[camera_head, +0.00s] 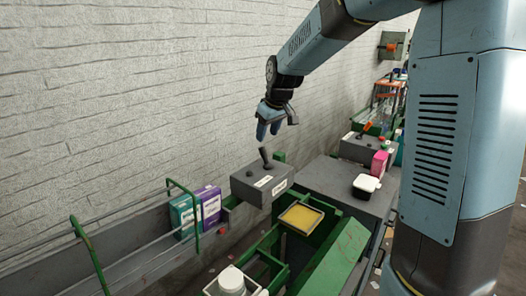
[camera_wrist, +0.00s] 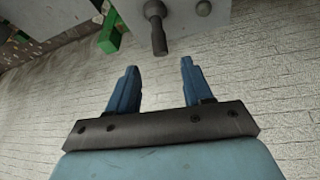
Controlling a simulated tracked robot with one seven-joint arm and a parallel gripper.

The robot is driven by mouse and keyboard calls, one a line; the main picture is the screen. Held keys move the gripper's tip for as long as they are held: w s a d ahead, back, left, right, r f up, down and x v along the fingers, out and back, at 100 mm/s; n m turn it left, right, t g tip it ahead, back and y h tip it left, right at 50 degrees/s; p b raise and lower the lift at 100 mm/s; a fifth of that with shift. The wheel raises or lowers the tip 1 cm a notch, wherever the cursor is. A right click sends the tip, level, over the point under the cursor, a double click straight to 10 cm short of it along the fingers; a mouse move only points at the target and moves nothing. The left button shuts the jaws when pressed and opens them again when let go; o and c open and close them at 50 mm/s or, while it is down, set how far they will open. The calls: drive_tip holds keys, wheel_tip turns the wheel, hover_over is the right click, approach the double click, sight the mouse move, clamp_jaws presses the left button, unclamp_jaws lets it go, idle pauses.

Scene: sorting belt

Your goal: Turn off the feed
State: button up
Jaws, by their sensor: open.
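A grey control box (camera_head: 250,187) with white labels stands beside the green belt frame in the head view. A dark lever (camera_head: 265,157) sticks up from its top. The label text is too small to read surely. My gripper (camera_head: 268,132) is open and empty just above the lever, apart from it. In the wrist view my gripper (camera_wrist: 157,72) shows two blue fingers spread apart. The lever (camera_wrist: 156,30) points toward the gap between them, beyond the fingertips.
A teal box (camera_head: 183,216) and a purple box (camera_head: 209,205) stand by green rails at the left. A yellow tray (camera_head: 301,218) sits in front of the control box. A second control box (camera_head: 355,148) with an orange lever (camera_head: 367,127) stands farther back. A brick wall runs behind.

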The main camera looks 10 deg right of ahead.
sight(263, 147)
drive_tip(key=x, duration=0.9)
drive_tip(key=shift+c, duration=0.2)
clamp_jaws()
idle(0.3)
